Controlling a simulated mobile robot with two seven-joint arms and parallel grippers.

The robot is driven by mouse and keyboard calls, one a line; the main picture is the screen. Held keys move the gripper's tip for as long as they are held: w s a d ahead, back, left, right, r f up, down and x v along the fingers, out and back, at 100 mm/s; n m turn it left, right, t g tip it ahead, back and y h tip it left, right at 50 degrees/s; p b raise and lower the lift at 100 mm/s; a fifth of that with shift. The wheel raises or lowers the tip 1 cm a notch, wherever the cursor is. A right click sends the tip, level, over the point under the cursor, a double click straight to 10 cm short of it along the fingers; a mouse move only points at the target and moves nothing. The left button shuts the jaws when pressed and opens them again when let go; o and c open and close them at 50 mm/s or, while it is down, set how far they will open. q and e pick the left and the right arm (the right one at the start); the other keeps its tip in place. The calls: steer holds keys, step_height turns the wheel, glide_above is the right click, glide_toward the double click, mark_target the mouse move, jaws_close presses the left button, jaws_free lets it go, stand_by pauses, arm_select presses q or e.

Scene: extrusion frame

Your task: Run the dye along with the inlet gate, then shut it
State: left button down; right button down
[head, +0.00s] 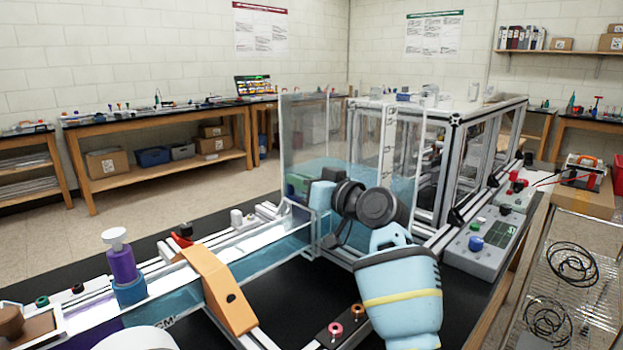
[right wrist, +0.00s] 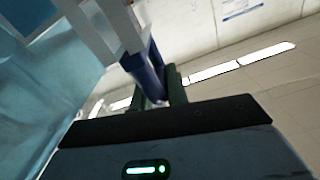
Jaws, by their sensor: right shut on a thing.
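The clear water channel (head: 270,243) runs from the lower left to the tall clear tank (head: 300,130), which holds blue water. A purple dye bottle (head: 122,264) with a white cap stands upright in a blue holder over the channel. A purple tint shows low in the channel at the lower left. My right gripper (head: 303,188) is at the tank's near left corner, partly hidden by my wrist. In the right wrist view its dark fingers (right wrist: 158,88) are shut on a dark blue handle (right wrist: 145,72) below a pale post. I cannot see the gate plate itself. My left gripper is out of view.
An orange bridge piece (head: 220,288) straddles the channel between bottle and tank. A grey control box (head: 478,250) with a blue knob sits to the right.

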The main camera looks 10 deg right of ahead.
steer(key=shift+a+f, duration=0.1)
steer(key=shift+f, duration=0.4)
steer(key=c, duration=1.4)
jaws_free()
steer(key=shift+r, duration=0.15)
steer(key=shift+r, duration=0.1)
steer(key=v, duration=0.7)
steer(key=shift+s+d, duration=0.25)
steer(key=shift+s, duration=0.1)
